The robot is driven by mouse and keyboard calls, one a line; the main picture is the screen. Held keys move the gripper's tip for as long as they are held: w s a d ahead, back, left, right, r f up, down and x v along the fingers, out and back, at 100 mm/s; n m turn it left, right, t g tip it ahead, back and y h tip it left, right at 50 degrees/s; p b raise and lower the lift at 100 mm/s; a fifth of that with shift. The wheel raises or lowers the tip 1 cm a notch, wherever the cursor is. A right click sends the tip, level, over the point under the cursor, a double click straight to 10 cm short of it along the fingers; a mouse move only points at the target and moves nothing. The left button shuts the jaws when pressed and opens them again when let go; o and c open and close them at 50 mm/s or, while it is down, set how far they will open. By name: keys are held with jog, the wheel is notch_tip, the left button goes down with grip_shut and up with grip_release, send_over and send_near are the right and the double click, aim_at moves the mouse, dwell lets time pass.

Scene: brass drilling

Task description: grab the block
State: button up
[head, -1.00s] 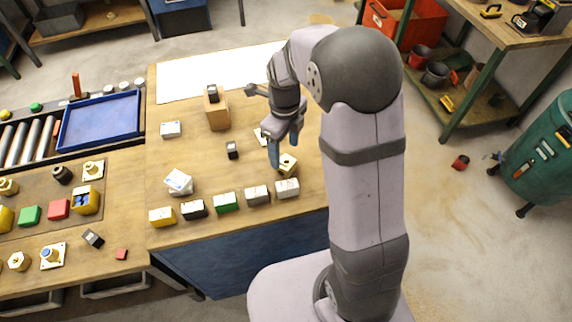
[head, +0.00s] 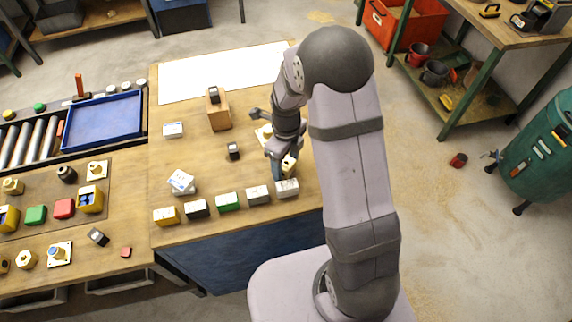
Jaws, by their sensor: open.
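A small brass-yellow block (head: 289,166) sits on the wooden table, behind the row of labelled boxes. My gripper (head: 283,164) is low over the table at this block, pointing down. Its blue-grey fingers are open. One finger reaches down close by the block's left side; the other is partly hidden by my arm. The gripper covers part of the block, and I cannot tell whether a finger touches it.
A row of boxes stands in front: yellow (head: 166,216), black (head: 197,209), green (head: 228,202), grey (head: 258,195) and white (head: 287,188). A wooden stand (head: 218,114) is behind left. A brass piece on a plate (head: 264,136) stands behind the gripper. A white sheet (head: 200,78) lies at the back.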

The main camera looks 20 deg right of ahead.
aim_at(286, 162)
jog(key=shift+c, duration=0.2)
grip_shut()
jog(key=shift+r, duration=0.2)
jog(key=shift+w+r+b, duration=0.1)
jog(key=shift+r+b, duration=0.2)
jog(key=shift+r, duration=0.3)
notch_tip(286, 162, up, 8)
jog(key=shift+r+b, duration=0.2)
jog(key=shift+b, duration=0.9)
